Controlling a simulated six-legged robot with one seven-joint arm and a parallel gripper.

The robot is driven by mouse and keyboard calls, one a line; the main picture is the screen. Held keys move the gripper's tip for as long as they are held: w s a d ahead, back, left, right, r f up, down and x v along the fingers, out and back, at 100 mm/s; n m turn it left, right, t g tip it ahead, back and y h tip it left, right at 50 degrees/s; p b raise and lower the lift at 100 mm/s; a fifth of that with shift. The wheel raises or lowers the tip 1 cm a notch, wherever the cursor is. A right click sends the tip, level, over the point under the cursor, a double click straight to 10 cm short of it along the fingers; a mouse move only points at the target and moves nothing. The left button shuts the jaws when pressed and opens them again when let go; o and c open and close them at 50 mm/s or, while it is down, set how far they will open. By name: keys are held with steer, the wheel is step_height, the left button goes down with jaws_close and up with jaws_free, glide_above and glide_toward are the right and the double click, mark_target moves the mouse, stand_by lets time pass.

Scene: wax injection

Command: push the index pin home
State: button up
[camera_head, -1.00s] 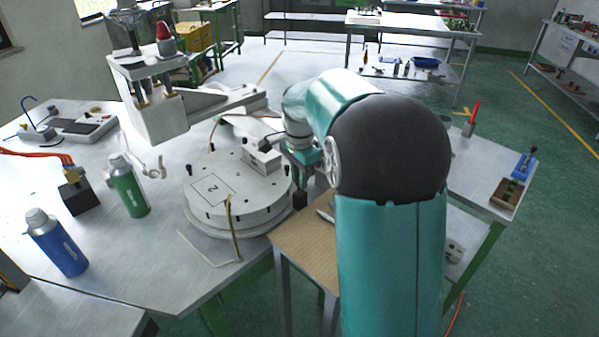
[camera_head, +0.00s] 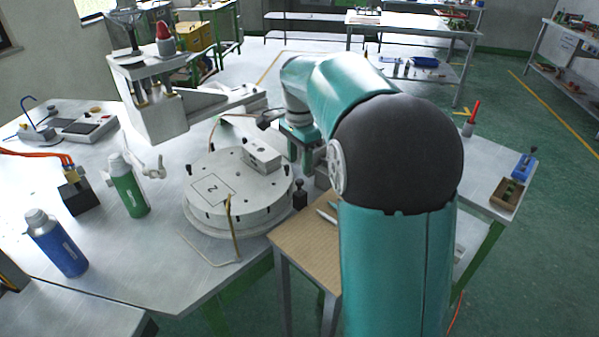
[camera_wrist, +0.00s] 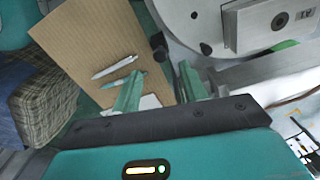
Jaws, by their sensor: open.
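A round pale turntable (camera_head: 240,190) marked "2" sits on the steel table. At its right edge stands a small black post with a knob, which looks like the index pin (camera_head: 300,194). In the wrist view the dark knob (camera_wrist: 160,46) shows beside the turntable's rim (camera_wrist: 185,45). My gripper (camera_head: 303,160) is behind and above the post in the head view. In the wrist view my gripper (camera_wrist: 160,72) is open and empty, with the knob beyond and roughly between the fingertips. I cannot tell how deep the pin sits.
A metal block (camera_head: 262,155) stands on the turntable. A corrugated brown board (camera_head: 306,240) with pens lies in front of the post. A green bottle (camera_head: 128,187) and a blue bottle (camera_head: 56,243) stand at the left. The press arm (camera_head: 205,105) reaches over the table behind the turntable.

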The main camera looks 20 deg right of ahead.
mark_target(300, 180)
step_height(300, 180, up, 8)
steer(key=shift+f, duration=0.15)
stand_by(0.4)
steer(key=s+a+r+n+t, duration=0.1)
steer(key=s+a+n, duration=0.25)
steer(key=s, duration=0.25)
steer(key=s+a+r+n+t, duration=0.1)
steer(key=s+a+n+t, duration=0.1)
steer(key=s+a+n, duration=0.3)
steer(key=s+a+f+n+t, duration=0.1)
steer(key=s+f+n, duration=0.2)
steer(key=s, duration=0.4)
steer(key=s+a+f+n+t, duration=0.1)
steer(key=s+f+n, duration=0.3)
steer(key=s, duration=0.3)
steer(key=shift+s+a+f+t, duration=0.3)
steer(key=shift+s, duration=0.05)
